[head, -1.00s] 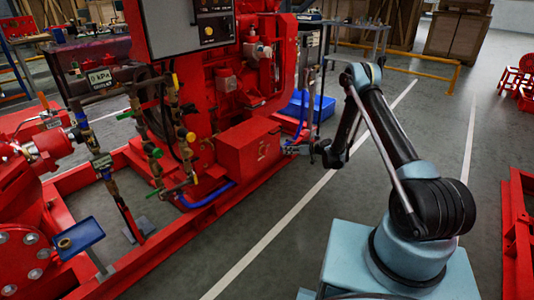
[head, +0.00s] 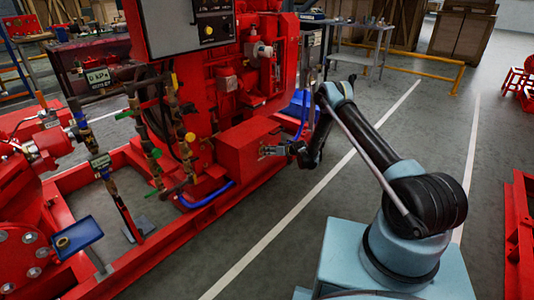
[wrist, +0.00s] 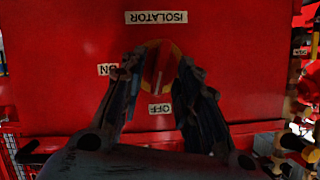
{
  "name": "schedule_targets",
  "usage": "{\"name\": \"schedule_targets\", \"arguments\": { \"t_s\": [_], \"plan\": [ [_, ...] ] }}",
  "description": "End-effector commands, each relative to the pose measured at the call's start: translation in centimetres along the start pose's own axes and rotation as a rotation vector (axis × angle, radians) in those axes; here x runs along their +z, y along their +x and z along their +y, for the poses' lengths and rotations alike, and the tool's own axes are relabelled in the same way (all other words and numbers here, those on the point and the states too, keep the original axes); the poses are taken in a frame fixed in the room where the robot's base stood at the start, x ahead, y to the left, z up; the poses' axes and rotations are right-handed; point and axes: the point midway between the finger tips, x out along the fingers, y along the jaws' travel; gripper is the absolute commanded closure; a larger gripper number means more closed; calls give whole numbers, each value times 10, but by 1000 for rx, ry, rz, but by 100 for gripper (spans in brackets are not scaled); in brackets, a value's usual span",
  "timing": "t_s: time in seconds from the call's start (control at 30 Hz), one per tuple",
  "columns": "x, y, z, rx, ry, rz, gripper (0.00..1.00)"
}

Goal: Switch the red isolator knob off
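The red isolator knob (wrist: 160,68) sits on a yellow disc on a red panel (wrist: 60,45) in the wrist view. A pale mark on the knob points down, roughly towards the OFF label (wrist: 160,109). The ON label (wrist: 107,69) is left of the knob and the upside-down ISOLATOR label (wrist: 156,17) is above it. My gripper (wrist: 160,72) is open, with one finger on each side of the knob; I cannot tell whether they touch it. In the head view my gripper (head: 266,151) is at the red box (head: 232,150); the knob cannot be made out there.
The red pumpset (head: 215,110) stands behind and left of the box, with pipes and coloured valve handles (head: 188,137). A blue hose (head: 208,197) runs low beside it. Metal shelving (head: 358,50) stands at the back.

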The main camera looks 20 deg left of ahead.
Motion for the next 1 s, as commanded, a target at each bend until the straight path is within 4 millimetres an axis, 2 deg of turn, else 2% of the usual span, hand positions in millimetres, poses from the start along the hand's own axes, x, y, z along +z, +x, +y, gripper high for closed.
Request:
{"name": "schedule_targets", "arguments": {
  "t_s": [0.4, 0.47, 0.53, 0.57, 0.77, 1.0],
  "plan": [
    [1, 1, 6, 8, 3, 2, 70],
    [1, 1, 7, 9, 3, 2, 81],
    [1, 0, 8, 9, 3, 3, 97],
    [1, 0, 8, 9, 3, 3, 100],
    [1, -1, 9, 12, 0, 3, 100],
    [2, -1, 8, 73, -147, 5, 100]
  ]
}}
